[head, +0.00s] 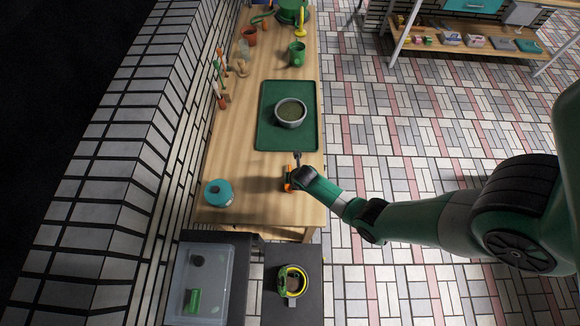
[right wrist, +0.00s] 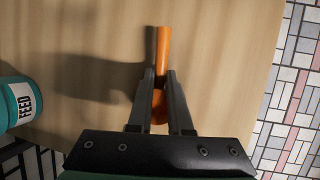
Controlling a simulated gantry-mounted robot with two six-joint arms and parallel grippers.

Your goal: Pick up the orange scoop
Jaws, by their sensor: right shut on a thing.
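The orange scoop (right wrist: 163,48) is between the fingers of my right gripper (right wrist: 160,76). Its straight handle points away past the fingertips, and its rounded end shows between the fingers, nearer the palm. In the head view, the scoop (head: 288,187) is a small orange patch at the wooden table's right side, partly hidden by my right gripper (head: 291,180). The gripper is shut on it. Their shadow falls to the left on the tabletop; I cannot tell the exact height of the scoop. My left gripper is not in view.
The wooden table (head: 240,150) has a green tray (head: 268,140) with a grey bowl (head: 291,112) beyond the gripper. A teal FEED tin (right wrist: 18,103) stands to the left. A clear bin (head: 180,290) and a dark stand (head: 275,315) are below the table's near edge.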

